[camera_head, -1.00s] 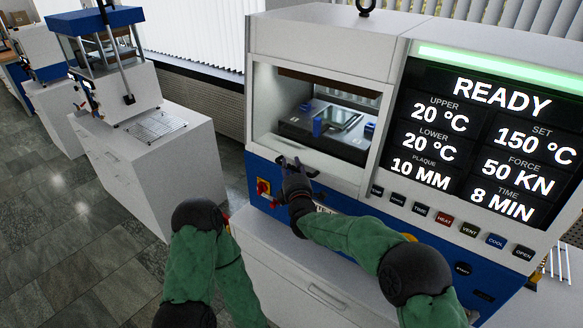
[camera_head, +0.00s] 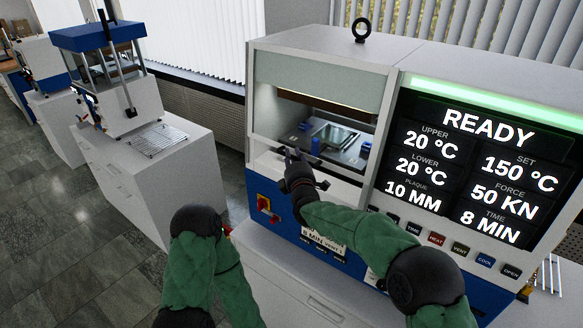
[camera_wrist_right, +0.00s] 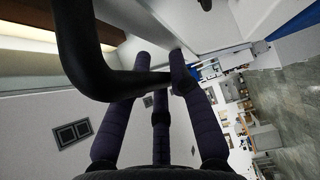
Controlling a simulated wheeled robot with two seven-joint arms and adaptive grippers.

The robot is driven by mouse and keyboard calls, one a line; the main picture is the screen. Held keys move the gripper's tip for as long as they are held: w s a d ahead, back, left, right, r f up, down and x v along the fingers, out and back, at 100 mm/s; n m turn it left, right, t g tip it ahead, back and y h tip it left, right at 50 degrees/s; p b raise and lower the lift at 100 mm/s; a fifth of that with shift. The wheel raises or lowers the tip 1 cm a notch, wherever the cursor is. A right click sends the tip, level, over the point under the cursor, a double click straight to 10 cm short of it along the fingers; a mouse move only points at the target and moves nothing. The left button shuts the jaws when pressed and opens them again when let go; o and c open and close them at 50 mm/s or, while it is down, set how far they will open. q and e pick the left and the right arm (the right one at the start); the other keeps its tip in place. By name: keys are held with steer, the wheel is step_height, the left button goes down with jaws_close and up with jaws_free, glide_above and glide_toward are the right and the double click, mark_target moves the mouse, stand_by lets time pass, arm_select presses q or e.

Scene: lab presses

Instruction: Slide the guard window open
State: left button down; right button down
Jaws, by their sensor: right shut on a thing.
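The guard window (camera_head: 347,118) is a clear pane on the front of the grey and blue press, with the press chamber showing behind it. My right gripper (camera_head: 292,156) is at the lower left of the window and is shut on its black handle (camera_wrist_right: 118,86). In the right wrist view the handle is a thick bent bar that passes across the dark fingers (camera_wrist_right: 160,75). The gripper hides most of the handle in the head view. My left arm shows at the lower left, but its gripper is out of view.
The lit panel (camera_head: 470,165) reads READY, with a row of buttons below. Another press (camera_head: 110,65) stands on a cabinet at the left, with open floor in front.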

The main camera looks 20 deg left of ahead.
steer(key=p, duration=1.2)
glide_toward(296, 88)
steer(key=x, duration=0.4)
steer(key=shift+w+a+r, duration=0.15)
steer(key=shift+w, duration=0.1)
steer(key=c, duration=1.4)
jaws_free()
steer(key=shift+s, duration=0.15)
steer(key=v, duration=1.1)
steer(key=shift+s+d, duration=0.25)
steer(key=shift+s, duration=0.05)
